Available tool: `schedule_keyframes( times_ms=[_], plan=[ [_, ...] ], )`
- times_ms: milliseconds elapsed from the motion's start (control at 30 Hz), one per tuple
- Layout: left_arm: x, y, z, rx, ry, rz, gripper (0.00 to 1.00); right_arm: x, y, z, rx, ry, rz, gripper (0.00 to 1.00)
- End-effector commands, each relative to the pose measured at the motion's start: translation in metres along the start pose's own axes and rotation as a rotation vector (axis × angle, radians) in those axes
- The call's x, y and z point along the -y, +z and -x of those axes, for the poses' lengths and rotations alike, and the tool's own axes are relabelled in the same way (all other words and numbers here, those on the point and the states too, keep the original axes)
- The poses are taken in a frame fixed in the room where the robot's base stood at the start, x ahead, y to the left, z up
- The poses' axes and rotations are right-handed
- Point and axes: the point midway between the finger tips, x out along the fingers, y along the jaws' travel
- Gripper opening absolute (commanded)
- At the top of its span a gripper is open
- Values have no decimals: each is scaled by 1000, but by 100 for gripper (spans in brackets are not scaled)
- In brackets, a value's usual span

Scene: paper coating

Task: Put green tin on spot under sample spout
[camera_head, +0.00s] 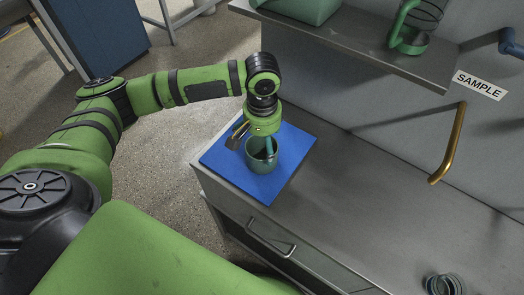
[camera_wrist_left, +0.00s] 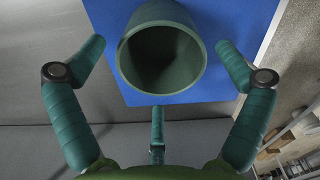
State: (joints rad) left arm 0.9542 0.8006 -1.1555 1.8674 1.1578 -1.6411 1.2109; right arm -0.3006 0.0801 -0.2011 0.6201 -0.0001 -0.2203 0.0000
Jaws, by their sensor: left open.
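The green tin (camera_head: 262,163) stands upright on the blue mat (camera_head: 285,172) at the counter's left end in the head view. My left gripper (camera_head: 256,142) is directly over it, fingers pointing down. In the left wrist view the tin's round open mouth (camera_wrist_left: 162,57) lies between my spread left fingers (camera_wrist_left: 161,46), with visible gaps on both sides. The left gripper is open and holds nothing. The brass sample spout (camera_head: 451,145) sticks out from the wall at the right, below the SAMPLE label (camera_head: 480,85). No marked spot shows clearly under it. My right gripper is not in view.
A grey shelf (camera_head: 350,48) above the counter carries a green container (camera_head: 300,8) and a green-based item (camera_head: 408,40). A small dark round container (camera_head: 442,284) stands at the lower right. The grey counter (camera_head: 365,215) between mat and spout is clear.

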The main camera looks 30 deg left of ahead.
Motion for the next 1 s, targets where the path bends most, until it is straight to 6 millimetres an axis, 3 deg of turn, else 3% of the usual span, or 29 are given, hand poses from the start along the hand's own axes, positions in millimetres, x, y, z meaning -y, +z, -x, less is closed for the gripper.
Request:
schedule_keyframes(
  times_ms=[100,300,533,667,1000],
  plan=[
    [0,-1,25,-4,1,-1,100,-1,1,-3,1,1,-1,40],
    [0,-1,54,-2,1,0,100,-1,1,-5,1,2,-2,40],
    [1,1,60,3,10,-95,100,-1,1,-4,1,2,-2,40],
    [2,2,52,3,35,-315,100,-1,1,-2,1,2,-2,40],
    [7,5,29,-49,103,-1056,100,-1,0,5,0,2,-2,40]
  ],
)
